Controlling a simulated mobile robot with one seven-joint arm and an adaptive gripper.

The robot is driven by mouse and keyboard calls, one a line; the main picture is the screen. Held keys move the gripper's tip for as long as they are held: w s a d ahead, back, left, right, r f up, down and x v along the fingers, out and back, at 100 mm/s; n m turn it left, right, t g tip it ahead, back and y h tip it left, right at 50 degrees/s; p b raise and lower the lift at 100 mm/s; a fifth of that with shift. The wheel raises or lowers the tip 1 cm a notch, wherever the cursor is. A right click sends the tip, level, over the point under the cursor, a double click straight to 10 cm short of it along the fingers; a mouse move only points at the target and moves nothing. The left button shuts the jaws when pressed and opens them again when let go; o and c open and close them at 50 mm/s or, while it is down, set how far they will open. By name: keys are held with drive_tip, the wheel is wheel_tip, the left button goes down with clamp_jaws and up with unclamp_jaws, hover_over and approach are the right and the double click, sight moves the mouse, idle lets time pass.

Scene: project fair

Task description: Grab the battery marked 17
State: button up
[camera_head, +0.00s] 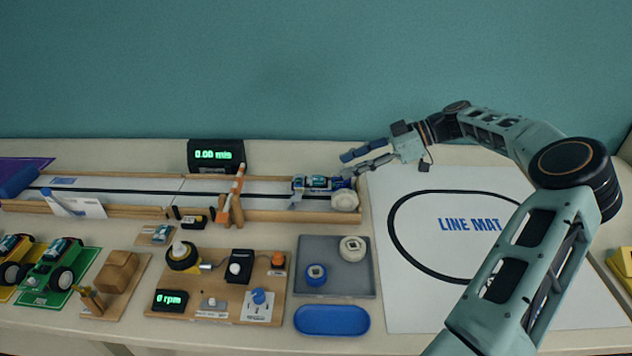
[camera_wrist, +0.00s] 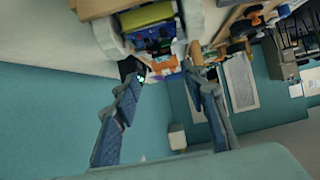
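No number 17 is readable in either view, so I cannot tell which thing is the battery marked 17. Small teal-topped blocks that could be batteries show in the head view: one on a little vehicle (camera_head: 319,183) at the right end of the track, one on a small wooden plate (camera_head: 160,234) at left. My gripper (camera_head: 360,160) is above and just right of the vehicle, fingers pointing left. In the wrist view its two blue-grey fingers (camera_wrist: 165,85) are spread apart with nothing held between them.
A grey tray (camera_head: 335,280) holds a blue and a white round piece. A blue dish (camera_head: 332,320) lies in front. A wooden motor board (camera_head: 225,315) and green vehicle (camera_head: 60,265) stand left. The track's wooden rails (camera_head: 290,215) edge the vehicle.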

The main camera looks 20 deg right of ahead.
sight(316, 178)
drive_tip(key=b+x, duration=0.1)
drive_tip(key=x, duration=0.7)
drive_tip(key=shift+s+a, duration=0.15)
drive_tip(key=shift+a, duration=0.05)
clamp_jaws()
drive_tip(key=shift+r, duration=0.1)
